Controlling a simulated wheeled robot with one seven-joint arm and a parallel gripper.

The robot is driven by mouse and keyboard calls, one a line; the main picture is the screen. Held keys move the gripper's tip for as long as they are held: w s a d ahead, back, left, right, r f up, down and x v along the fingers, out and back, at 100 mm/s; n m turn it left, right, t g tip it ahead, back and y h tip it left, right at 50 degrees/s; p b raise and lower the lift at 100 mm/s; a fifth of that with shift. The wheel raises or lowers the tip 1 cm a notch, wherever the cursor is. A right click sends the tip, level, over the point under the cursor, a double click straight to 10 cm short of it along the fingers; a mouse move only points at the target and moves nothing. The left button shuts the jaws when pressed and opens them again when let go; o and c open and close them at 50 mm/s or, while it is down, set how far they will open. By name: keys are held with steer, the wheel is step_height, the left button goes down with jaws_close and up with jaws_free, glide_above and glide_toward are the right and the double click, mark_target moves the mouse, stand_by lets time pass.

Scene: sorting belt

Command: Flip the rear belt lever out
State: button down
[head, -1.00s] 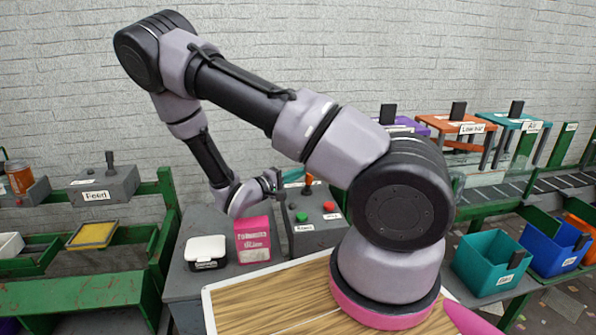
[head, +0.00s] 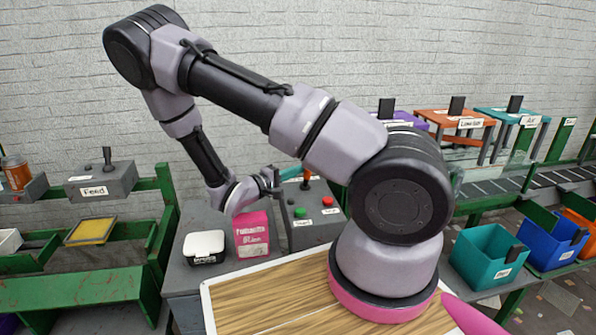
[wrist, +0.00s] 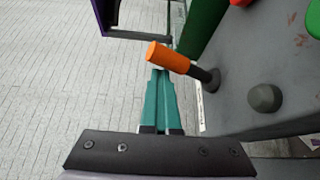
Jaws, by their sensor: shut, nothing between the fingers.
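The belt lever has an orange handle (wrist: 168,58) on a dark shaft, and it rises tilted from a grey control box (wrist: 240,110) in the wrist view. In the head view the lever (head: 307,175) shows small at the back of the control box (head: 317,236), partly hidden by my arm. My gripper (wrist: 160,76) is shut and empty, its teal fingers together, with the tips close to the orange handle. I cannot tell whether they touch. In the head view my gripper (head: 274,180) is just left of the lever.
The control box carries a green button (head: 300,213) and a red button (head: 327,201). A pink box (head: 252,236) and a white-lidded case (head: 205,246) stand left of it. A Feed lever box (head: 101,182) is farther left. Teal (head: 486,262) and blue bins are at right.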

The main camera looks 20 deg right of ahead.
steer(key=v, duration=1)
steer(key=shift+a, duration=0.1)
steer(key=s+d+r+m+y, duration=0.1)
steer(key=s+r+y, duration=0.4)
steer(key=r, duration=0.6)
steer(key=s+d+r+m+t+y, duration=0.1)
steer(key=s+r+m+y, duration=0.3)
steer(key=r+y, duration=0.3)
steer(key=s+d+r+m+y, duration=0.1)
steer(key=s+r+m+y, duration=0.2)
steer(key=r, duration=1.3)
steer(key=s+y, duration=0.3)
steer(key=shift+y, duration=0.4)
steer(key=shift+s+d, duration=0.1)
steer(key=shift+s, duration=0.05)
